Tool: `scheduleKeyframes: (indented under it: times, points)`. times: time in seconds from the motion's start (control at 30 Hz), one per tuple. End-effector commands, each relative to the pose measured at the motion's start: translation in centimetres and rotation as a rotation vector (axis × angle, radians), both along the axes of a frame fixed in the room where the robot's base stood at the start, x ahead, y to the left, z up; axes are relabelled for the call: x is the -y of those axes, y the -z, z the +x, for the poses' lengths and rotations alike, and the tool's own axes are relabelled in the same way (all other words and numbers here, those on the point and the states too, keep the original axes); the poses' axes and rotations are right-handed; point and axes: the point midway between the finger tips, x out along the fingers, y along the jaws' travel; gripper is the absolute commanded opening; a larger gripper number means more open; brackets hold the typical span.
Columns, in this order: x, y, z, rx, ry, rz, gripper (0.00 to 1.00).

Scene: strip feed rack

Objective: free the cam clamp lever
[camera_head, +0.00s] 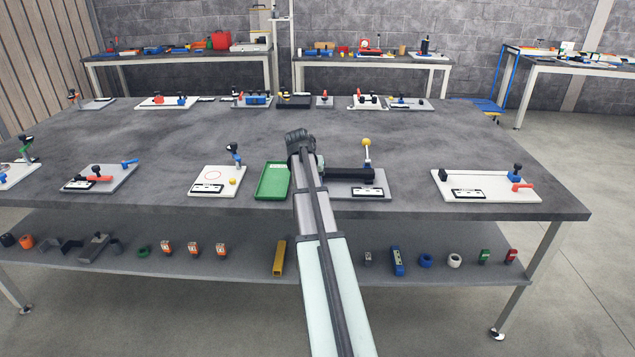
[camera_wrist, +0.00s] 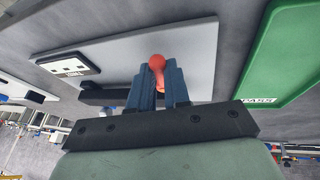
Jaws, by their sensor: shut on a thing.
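In the wrist view, a red lever with a round knob (camera_wrist: 157,62) stands between the two blue fingers of my gripper (camera_wrist: 158,76). The fingers are shut on it, with the knob showing at their tips. The lever is over a pale grey board (camera_wrist: 200,60), beside a dark bar (camera_wrist: 104,97). In the head view, my arm hides the lever and the fingertips. The same board (camera_head: 382,190) shows there to the right of my arm, with a black bar (camera_head: 348,174) and a yellow ball on a pale post (camera_head: 366,142). The lever's base is hidden.
A green tray (camera_head: 272,181) lies just left of my arm; its edge reads PASS in the wrist view. A label card (camera_head: 369,192) lies on the board. Other fixture boards stand left (camera_head: 215,181) and right (camera_head: 475,187). The table's middle is clear.

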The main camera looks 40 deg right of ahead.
Motion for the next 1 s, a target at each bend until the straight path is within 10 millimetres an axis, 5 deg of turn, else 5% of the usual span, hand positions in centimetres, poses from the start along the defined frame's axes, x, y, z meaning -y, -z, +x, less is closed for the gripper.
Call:
scheduleKeyframes:
  times: [0.63, 0.67, 0.9, 1.0]
  points:
    - [-0.16, 0.02, 0.23, 0.000, 0.053, 0.002, 0.00]
    - [-0.16, 0.02, 0.23, 0.000, 0.053, 0.002, 0.18]
    - [-0.15, 0.01, 0.23, 0.000, 0.052, 0.001, 0.41]
    - [-0.14, 0.02, 0.23, 0.000, 0.052, 0.001, 0.42]
